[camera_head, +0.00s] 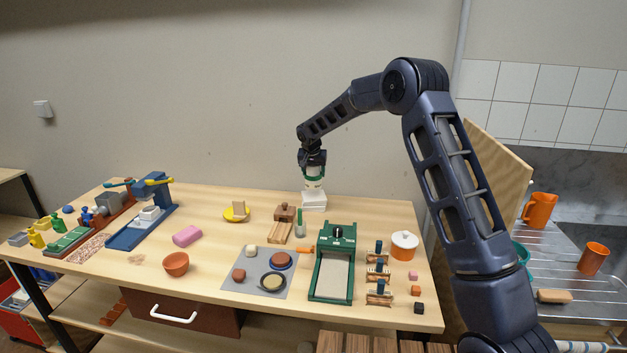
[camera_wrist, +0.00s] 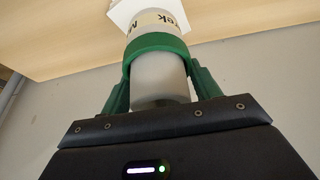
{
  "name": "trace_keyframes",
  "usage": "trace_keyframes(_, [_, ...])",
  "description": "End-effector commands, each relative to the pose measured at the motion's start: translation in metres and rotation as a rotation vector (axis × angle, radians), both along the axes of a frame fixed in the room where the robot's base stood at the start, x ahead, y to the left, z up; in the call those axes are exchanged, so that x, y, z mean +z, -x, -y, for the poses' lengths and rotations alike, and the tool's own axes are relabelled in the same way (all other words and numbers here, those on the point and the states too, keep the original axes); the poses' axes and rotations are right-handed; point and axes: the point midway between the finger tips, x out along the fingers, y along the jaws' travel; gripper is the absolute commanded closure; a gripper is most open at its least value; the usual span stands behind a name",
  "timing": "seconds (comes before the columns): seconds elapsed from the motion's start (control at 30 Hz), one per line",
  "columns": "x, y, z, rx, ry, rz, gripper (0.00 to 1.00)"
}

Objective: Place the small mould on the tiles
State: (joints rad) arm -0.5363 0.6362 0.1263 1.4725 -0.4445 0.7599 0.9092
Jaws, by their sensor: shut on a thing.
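The small mould (camera_head: 313,185), a pale cylinder with a cream lettered label, is in my gripper (camera_head: 314,172) at the back of the table. In the wrist view the mould (camera_wrist: 160,82) sits between the green fingers (camera_wrist: 160,75), with a green band around it. The white tiles (camera_head: 314,201) lie in a low stack directly below it. A white tile corner (camera_wrist: 121,13) shows beyond the mould's far end in the wrist view. The mould looks upright and at or just above the tiles; I cannot tell whether they touch.
A brown wooden block (camera_head: 284,212) and a small bottle (camera_head: 300,229) stand just in front and left of the tiles. A green press frame (camera_head: 334,262) is nearer the front. The wall is close behind.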

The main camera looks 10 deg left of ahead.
Motion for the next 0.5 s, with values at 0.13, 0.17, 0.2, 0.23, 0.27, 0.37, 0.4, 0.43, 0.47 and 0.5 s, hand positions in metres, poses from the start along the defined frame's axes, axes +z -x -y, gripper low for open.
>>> trace_keyframes(0.13, [-0.020,0.000,0.000,0.000,0.001,-0.002,0.86])
trace_keyframes(0.17, [-0.025,0.000,0.000,0.001,0.001,-0.002,0.86])
trace_keyframes(0.2, [-0.030,0.000,0.000,0.001,0.001,-0.001,0.86])
trace_keyframes(0.23, [-0.032,0.000,0.000,0.001,0.000,-0.001,0.86])
trace_keyframes(0.27, [-0.034,0.000,0.000,0.001,0.000,0.000,0.86])
trace_keyframes(0.37, [-0.035,0.000,0.000,0.000,-0.001,0.001,0.86])
trace_keyframes(0.4, [-0.035,0.000,0.000,0.000,-0.001,0.001,0.86])
trace_keyframes(0.43, [-0.035,0.000,0.000,0.000,-0.001,0.001,0.86])
trace_keyframes(0.47, [-0.035,0.000,0.000,0.000,-0.001,0.001,0.86])
trace_keyframes(0.5, [-0.035,0.000,0.000,0.000,-0.001,0.001,0.86])
